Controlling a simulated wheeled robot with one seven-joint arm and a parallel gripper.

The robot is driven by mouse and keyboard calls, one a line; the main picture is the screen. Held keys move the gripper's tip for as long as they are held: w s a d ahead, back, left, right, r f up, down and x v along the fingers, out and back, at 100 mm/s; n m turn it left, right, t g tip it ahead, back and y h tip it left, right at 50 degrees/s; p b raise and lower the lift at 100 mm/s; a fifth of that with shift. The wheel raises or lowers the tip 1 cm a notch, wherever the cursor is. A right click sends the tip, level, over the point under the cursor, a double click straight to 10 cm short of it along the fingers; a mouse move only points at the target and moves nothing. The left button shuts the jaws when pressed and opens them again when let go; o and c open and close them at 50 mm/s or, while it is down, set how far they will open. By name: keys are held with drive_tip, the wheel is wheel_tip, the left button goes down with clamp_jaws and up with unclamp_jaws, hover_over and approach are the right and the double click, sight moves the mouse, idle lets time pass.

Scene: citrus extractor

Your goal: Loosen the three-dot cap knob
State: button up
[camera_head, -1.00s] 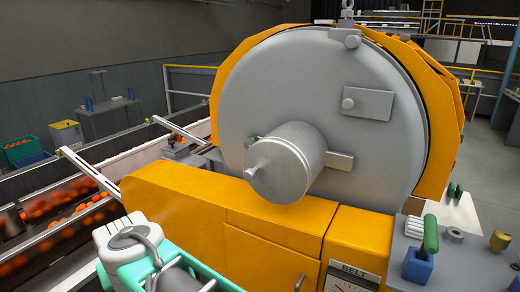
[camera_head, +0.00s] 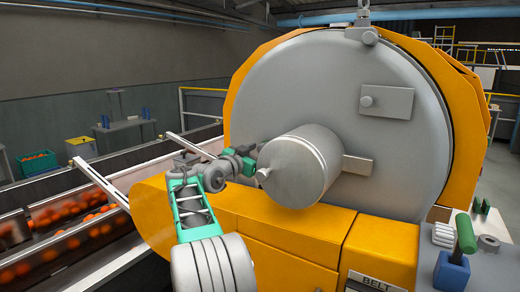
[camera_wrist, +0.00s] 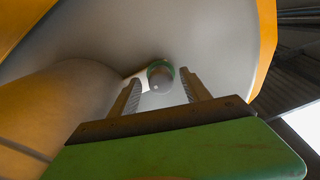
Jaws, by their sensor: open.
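A small round knob (camera_wrist: 161,76) with a green ring and a grey cap stands on the pale grey drum face (camera_wrist: 210,45) in the wrist view. A pale spot shows on its cap, but I cannot make out three dots. My gripper (camera_wrist: 159,80) is open, with one finger on each side of the knob in the picture. I cannot tell how far the fingertips are from it, and no contact is visible. In the head view my gripper (camera_head: 252,154) is beside the large grey cylinder (camera_head: 302,165), at its left. The knob cannot be made out there.
The big grey drum (camera_head: 310,90) has an orange housing (camera_head: 255,225) below and around it. The grey cylinder juts out close to my gripper's right. A conveyor with oranges (camera_head: 70,225) runs at the left. A green-handled lever (camera_head: 465,235) stands at the right.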

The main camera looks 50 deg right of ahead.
drive_tip(key=shift+d, duration=0.35)
clamp_jaws()
idle(0.4)
